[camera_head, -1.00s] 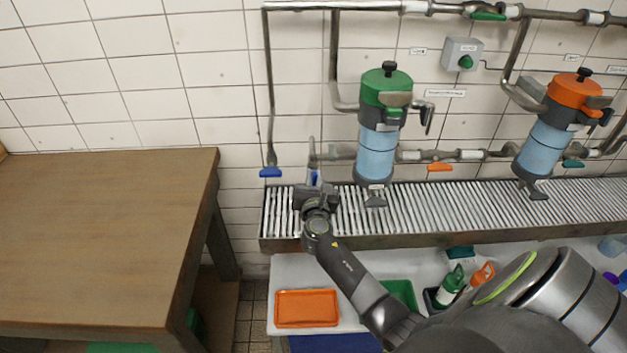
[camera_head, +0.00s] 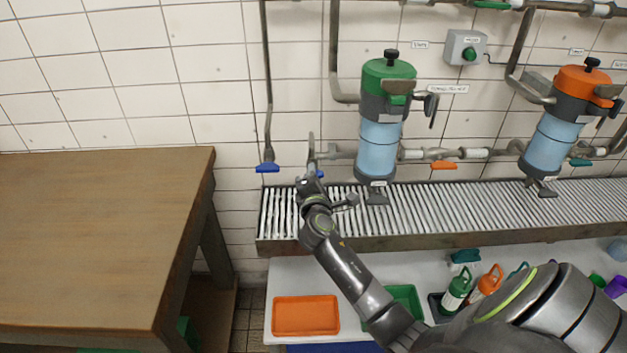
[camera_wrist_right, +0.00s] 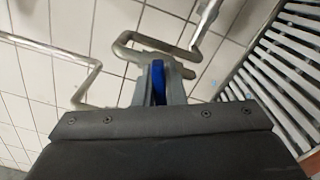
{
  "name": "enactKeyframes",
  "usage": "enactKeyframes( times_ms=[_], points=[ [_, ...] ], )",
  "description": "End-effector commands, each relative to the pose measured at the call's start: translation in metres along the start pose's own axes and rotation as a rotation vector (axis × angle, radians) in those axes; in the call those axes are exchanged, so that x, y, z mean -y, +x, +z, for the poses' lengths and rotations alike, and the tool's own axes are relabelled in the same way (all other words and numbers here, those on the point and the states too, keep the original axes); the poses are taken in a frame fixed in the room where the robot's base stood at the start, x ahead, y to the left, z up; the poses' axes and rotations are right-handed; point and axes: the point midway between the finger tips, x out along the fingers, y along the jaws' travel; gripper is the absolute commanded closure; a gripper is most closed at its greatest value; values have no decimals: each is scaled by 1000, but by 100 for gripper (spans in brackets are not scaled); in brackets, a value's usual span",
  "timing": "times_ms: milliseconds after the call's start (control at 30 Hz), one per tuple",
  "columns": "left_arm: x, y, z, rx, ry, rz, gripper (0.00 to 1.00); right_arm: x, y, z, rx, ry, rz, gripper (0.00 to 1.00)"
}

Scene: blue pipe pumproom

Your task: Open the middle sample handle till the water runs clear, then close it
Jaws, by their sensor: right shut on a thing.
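My right gripper (camera_head: 311,181) reaches up over the left part of the slatted drain to a grey pipe tap left of the green-topped filter. In the right wrist view it is shut on a blue handle (camera_wrist_right: 158,82), which stands edge-on between the fingers below a bent pipe (camera_wrist_right: 150,48). In the head view the gripper mostly hides this handle. Another blue handle (camera_head: 268,168) sits on the vertical pipe further left, apart from the gripper. I cannot make out any running water. My left gripper is not in view.
The green-topped filter (camera_head: 379,145) stands close right of the gripper, and an orange-topped filter (camera_head: 550,140) further right. An orange handle (camera_head: 443,165) is on the pipe between. The slatted drain (camera_head: 460,205) runs below. A wooden table (camera_head: 100,240) fills the left. An orange tray (camera_head: 305,315) lies below.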

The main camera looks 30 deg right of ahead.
Motion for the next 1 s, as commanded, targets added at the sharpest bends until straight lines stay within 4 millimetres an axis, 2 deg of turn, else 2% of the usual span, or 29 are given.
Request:
enactKeyframes(
  times_ms=[100, 500, 1000],
  points=[
    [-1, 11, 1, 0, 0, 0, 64, 4, 0, -2, 0, 108, -1, 100],
    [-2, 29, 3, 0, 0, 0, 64, 4, 0, -1, 0, 380, -1, 100],
    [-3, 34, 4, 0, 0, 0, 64, 3, 0, -1, 0, 479, -4, 100]
  ],
)
